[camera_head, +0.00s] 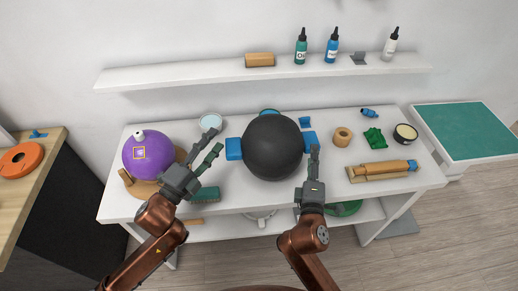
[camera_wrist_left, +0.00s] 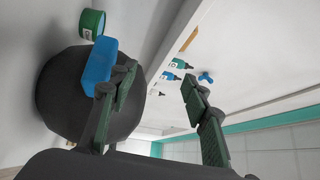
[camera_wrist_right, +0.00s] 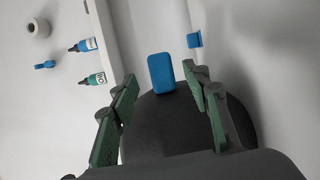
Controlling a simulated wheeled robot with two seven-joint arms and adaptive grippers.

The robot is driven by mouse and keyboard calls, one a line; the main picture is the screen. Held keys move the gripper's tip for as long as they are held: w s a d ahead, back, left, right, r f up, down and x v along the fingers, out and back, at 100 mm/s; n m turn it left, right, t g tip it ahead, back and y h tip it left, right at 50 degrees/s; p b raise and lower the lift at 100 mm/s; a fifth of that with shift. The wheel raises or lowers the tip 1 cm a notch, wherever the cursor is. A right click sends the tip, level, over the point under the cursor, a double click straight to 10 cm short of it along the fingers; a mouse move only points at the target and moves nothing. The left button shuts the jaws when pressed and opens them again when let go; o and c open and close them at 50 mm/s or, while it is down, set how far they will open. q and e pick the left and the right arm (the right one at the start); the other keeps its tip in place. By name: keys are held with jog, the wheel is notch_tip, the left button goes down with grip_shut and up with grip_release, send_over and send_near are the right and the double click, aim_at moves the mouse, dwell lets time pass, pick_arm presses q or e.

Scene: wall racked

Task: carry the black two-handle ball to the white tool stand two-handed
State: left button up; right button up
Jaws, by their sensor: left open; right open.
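The black ball (camera_head: 272,147) rests on the white table (camera_head: 232,200), with a blue handle on its left (camera_head: 234,149) and another on its right (camera_head: 310,141). My left gripper (camera_head: 214,142) is open just left of the left handle. In the left wrist view that handle (camera_wrist_left: 98,62) shows behind one finger, not centred between the fingers. My right gripper (camera_head: 314,150) is open at the right handle. In the right wrist view the handle (camera_wrist_right: 161,74) shows between the spread fingertips; contact cannot be told. A white stand (camera_head: 452,168) with a green top is at the right.
A purple ball (camera_head: 150,152) and a green brush (camera_head: 205,195) are at the left. A wooden roll (camera_head: 342,137), a tin (camera_head: 405,133) and a rolling-pin-like tool (camera_head: 384,169) lie at the right. A wall shelf (camera_head: 200,75) with several bottles is behind. Free room beside the ball is small.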

aim_at(228, 148)
jog(key=shift+s+a+f+b, duration=0.1)
jog(key=shift+s+a+b, duration=0.05)
jog(key=shift+a, duration=0.3)
jog(key=shift+s+a+f+b, duration=0.1)
jog(key=shift+s+a+b, duration=0.05)
jog(key=shift+a, duration=0.25)
pick_arm(q)
notch_tip(228, 148, down, 7)
jog(key=s+y, duration=0.1)
jog(key=s, duration=0.1)
jog(key=shift+s+a+f+g, duration=0.15)
jog(key=shift+a+f+g, duration=0.05)
jog(key=shift+g, duration=0.2)
pick_arm(e)
jog(key=shift+w+d+r, duration=0.1)
jog(key=shift+w+d, duration=0.05)
jog(key=shift+w, duration=0.45)
pick_arm(q)
jog(key=x, duration=0.8)
pick_arm(e)
jog(key=x, duration=0.6)
jog(key=shift+w, duration=0.3)
pick_arm(q)
jog(key=shift+c, duration=0.5)
pick_arm(e)
jog(key=shift+c, duration=0.5)
